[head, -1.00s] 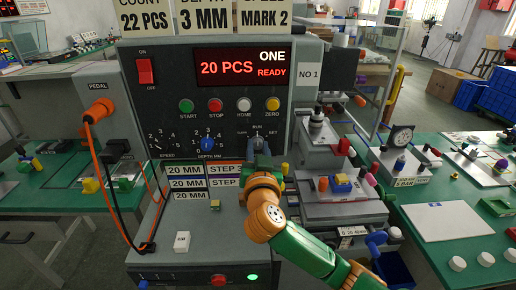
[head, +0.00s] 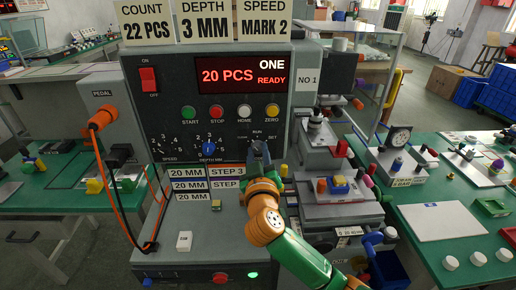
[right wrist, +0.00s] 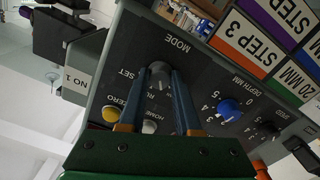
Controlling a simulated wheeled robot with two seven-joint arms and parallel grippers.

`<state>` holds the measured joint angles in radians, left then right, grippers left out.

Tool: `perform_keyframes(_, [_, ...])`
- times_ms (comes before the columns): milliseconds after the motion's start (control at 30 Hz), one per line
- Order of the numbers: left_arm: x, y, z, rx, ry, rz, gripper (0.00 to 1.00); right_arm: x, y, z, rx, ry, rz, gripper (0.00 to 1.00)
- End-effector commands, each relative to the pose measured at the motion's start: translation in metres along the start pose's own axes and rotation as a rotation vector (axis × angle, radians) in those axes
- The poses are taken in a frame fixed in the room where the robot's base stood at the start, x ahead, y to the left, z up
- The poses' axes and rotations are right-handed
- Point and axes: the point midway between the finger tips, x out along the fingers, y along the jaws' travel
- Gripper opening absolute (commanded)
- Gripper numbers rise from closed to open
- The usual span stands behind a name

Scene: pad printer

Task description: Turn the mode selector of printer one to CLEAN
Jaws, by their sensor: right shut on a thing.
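Printer one (head: 140,110) has a dark control panel marked ONE and a red display reading 20 PCS READY. Its mode selector is a small grey knob (right wrist: 159,74) at the panel's lower right in the head view, under the RUN mark, with SET to its right. My right gripper (head: 259,158) reaches up to it from below. In the right wrist view its two blue-grey fingers (right wrist: 164,82) are shut on the knob. The fingers cover part of the knob and some lettering; I cannot tell where its pointer stands. My left gripper is out of view.
A blue depth knob (head: 208,148) and a speed knob (head: 167,142) sit left of the selector. START, STOP, HOME and ZERO buttons (head: 272,111) are above. A red power switch (head: 149,79) is at upper left. Printing fixtures (head: 335,190) stand close on the right.

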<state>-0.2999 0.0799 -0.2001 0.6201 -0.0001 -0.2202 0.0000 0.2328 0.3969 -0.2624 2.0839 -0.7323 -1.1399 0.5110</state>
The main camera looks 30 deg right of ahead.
Motion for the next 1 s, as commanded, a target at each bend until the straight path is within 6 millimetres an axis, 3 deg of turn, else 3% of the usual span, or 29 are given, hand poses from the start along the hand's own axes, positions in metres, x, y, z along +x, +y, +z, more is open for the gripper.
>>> perform_keyframes(500, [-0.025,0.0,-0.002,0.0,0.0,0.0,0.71,0.0,0.001,-0.001,-0.362,-0.001,0.0,0.0])
perform_keyframes(1000, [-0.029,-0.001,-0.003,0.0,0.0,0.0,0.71,0.0,0.0,0.0,-0.457,0.001,0.0,0.0])
